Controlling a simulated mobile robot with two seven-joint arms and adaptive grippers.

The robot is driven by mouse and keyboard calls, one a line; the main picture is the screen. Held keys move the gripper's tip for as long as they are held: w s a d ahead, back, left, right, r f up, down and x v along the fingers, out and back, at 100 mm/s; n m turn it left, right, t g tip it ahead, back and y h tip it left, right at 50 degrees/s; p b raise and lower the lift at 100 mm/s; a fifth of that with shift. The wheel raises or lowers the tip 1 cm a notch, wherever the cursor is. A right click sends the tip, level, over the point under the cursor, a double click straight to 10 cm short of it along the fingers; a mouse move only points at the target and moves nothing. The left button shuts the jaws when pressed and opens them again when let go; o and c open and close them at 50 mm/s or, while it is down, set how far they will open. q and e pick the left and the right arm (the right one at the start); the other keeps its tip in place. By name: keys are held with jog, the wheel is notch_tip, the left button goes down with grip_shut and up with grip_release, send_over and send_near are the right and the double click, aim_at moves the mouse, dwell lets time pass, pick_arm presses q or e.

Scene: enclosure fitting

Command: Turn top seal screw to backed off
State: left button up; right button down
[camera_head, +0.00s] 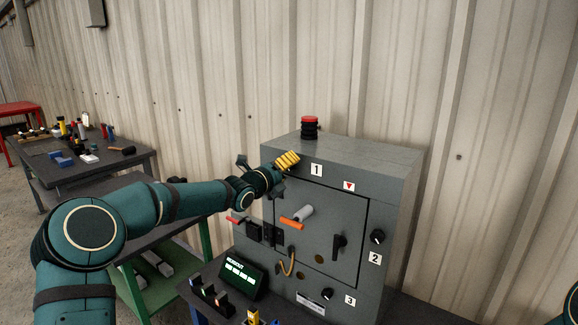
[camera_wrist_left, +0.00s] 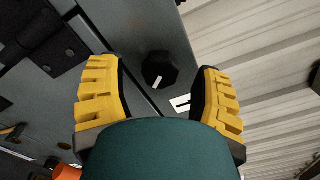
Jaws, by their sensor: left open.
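The top seal screw appears to be the black faceted knob (camera_wrist_left: 160,70) with a white mark in the left wrist view, beside a white label plate (camera_wrist_left: 181,103). In the head view it is hidden behind my left gripper (camera_head: 287,160), close to label 1 (camera_head: 316,170) on the grey enclosure (camera_head: 390,165). My left gripper is open; in the left wrist view its yellow fingers (camera_wrist_left: 160,98) lie on either side of the knob, with gaps on both sides. I cannot tell how far the fingertips are from it in depth. My right gripper is out of view.
The enclosure door carries an orange-ended handle (camera_head: 292,223) and a black latch (camera_head: 339,246). Knobs sit beside label 2 (camera_head: 375,259) and label 3 (camera_head: 350,300). A red-topped beacon (camera_head: 309,125) stands on top. A cluttered workbench (camera_head: 70,175) is at the left.

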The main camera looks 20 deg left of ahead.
pick_arm(q)
jog(key=shift+w+d, duration=0.25)
jog(key=shift+w, duration=0.45)
grip_shut()
